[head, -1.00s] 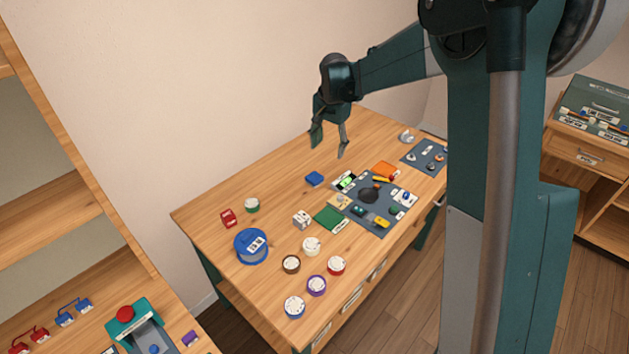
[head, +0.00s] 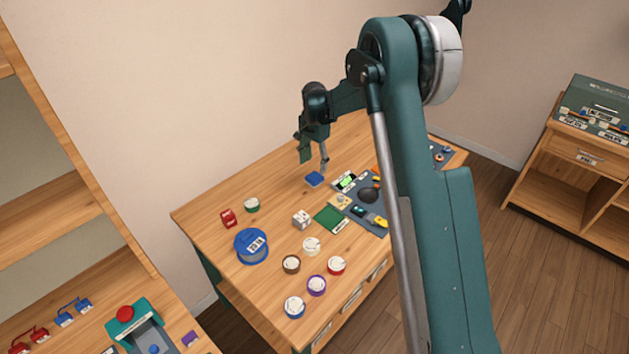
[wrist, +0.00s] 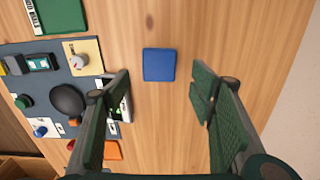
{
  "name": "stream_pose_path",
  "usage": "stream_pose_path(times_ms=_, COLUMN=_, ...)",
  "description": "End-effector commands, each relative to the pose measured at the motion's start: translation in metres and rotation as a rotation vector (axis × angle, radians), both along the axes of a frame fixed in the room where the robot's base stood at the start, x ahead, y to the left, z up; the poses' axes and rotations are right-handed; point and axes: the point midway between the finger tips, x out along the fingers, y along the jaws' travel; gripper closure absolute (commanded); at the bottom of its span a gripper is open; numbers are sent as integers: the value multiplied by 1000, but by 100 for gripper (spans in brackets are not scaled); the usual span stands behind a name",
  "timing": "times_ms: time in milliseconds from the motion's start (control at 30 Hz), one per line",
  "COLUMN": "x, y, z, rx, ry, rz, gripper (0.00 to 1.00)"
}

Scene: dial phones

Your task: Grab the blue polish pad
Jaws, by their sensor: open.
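The blue polish pad (head: 314,179) is a small flat blue square lying on the wooden table. In the wrist view the blue pad (wrist: 159,65) lies ahead of the fingertips, in line with the gap between the fingers. My gripper (head: 314,166) hangs fingers down close above the pad in the head view. In the wrist view my gripper (wrist: 160,85) is open, with nothing between its fingers. No touch with the pad shows.
A grey mat (wrist: 58,78) with small items lies left of the pad in the wrist view. A green-screened device (head: 345,181) sits near the pad. Dials, a blue round tin (head: 251,247) and a white die-like cube (head: 302,219) stand nearer. Bare wood surrounds the pad.

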Motion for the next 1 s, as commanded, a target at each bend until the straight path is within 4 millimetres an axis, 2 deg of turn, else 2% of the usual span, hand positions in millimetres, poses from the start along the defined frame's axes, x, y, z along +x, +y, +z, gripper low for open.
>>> stream_pose_path(times_ms=333, x=0, y=0, z=-2, rx=0, ry=0, rz=0, gripper=45)
stream_pose_path(times_ms=700, x=0, y=0, z=-26, rx=0, ry=0, rz=0, gripper=45)
stream_pose_path(times_ms=1000, x=0, y=0, z=-26, rx=0, ry=0, rz=0, gripper=45)
